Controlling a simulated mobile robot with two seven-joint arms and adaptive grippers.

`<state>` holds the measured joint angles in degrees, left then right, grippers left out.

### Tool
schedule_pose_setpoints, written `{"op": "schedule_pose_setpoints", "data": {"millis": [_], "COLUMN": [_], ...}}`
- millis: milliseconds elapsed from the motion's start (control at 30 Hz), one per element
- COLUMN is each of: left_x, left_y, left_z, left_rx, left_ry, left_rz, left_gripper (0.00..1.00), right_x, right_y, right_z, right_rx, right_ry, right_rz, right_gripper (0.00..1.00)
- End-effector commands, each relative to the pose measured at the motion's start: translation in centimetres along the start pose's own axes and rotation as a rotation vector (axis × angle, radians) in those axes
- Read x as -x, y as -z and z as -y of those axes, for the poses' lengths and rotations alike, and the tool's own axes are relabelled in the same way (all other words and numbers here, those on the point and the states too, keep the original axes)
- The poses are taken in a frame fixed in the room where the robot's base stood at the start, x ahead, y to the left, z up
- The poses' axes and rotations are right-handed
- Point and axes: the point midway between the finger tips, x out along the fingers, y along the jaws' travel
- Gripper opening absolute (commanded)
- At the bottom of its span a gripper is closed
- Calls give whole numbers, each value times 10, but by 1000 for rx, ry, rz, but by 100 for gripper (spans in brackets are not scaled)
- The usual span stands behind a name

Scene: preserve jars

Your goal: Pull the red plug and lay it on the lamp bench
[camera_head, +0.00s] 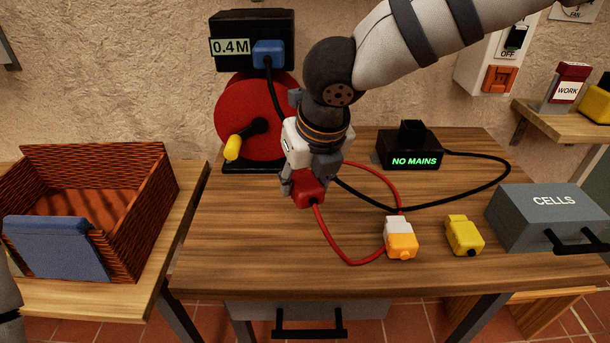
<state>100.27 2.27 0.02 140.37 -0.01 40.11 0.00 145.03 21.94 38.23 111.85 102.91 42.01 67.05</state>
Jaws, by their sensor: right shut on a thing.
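The red plug (309,189) is between the fingers of my right gripper (311,178), which points down and is shut on it. It is over the middle of the wooden bench (240,255); I cannot tell whether it touches the wood. A red cable (333,247) runs from the plug in a loop to an orange and white block (400,240) on the bench. The gripper hides the plug's upper part. No label shows which surface is the lamp bench. My left gripper is out of view.
A red cable reel (238,112) with a yellow handle stands behind, under a black box reading 0.4M (270,25). A black NO MAINS box (408,150), a yellow plug (464,235) and a grey CELLS box (545,215) are right. A wicker basket (150,205) is left. The bench's front left is clear.

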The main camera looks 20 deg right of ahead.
Motion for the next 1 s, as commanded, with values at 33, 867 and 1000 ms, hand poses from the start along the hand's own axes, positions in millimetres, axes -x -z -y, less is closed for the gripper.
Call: {"op": "schedule_pose_setpoints", "data": {"millis": [33,867,1000], "left_x": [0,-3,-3], "left_y": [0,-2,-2], "left_z": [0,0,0], "left_rx": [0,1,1], "left_ry": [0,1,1], "left_rz": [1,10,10], "left_gripper": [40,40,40], "right_x": [-5,-66,-66], "right_y": [2,28,28], "right_z": [0,0,0], "right_rx": [2,1,1], "right_ry": [1,-1,-1], "right_rz": [-2,-1,0], "right_gripper": [6,6,6]}}
